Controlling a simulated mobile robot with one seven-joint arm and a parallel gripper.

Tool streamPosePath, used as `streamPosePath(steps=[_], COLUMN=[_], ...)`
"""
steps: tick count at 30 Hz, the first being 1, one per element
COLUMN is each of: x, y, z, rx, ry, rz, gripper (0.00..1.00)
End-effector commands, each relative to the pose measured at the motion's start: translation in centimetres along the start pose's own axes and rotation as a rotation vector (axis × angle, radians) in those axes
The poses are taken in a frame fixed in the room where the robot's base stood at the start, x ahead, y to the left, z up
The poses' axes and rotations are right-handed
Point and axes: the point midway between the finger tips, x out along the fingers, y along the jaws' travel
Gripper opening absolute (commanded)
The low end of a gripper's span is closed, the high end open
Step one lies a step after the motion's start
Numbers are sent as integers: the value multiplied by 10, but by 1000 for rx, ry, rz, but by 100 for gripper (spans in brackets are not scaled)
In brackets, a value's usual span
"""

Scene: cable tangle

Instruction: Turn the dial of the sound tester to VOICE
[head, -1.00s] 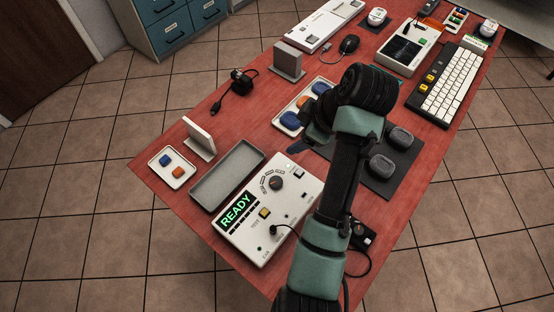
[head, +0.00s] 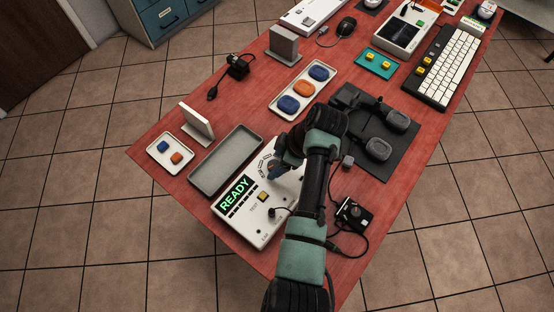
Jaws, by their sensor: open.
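The sound tester (head: 246,222) is a white box near the front of the red table, its green display reading READY. Its dial sits on the upper part of its face, among small printed labels too small to read. The dial's pointer direction is hidden.
A grey empty tray (head: 226,160) lies left of the tester. A black headset (head: 372,120) rests on a dark mat behind my arm. A small black device (head: 352,214) with a cable is to the right. A white tray of blue and orange pads (head: 304,88) stands farther back.

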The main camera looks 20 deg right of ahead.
Motion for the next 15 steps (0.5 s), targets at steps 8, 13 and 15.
streamPosePath(steps=[8, 13, 15], x=[6, 5, 5], y=[0, 0, 0], z=[0, 0, 0], rx=[0, 0, 0], ry=[0, 0, 0], rz=[1, 1, 1], gripper=[71, 56, 44])
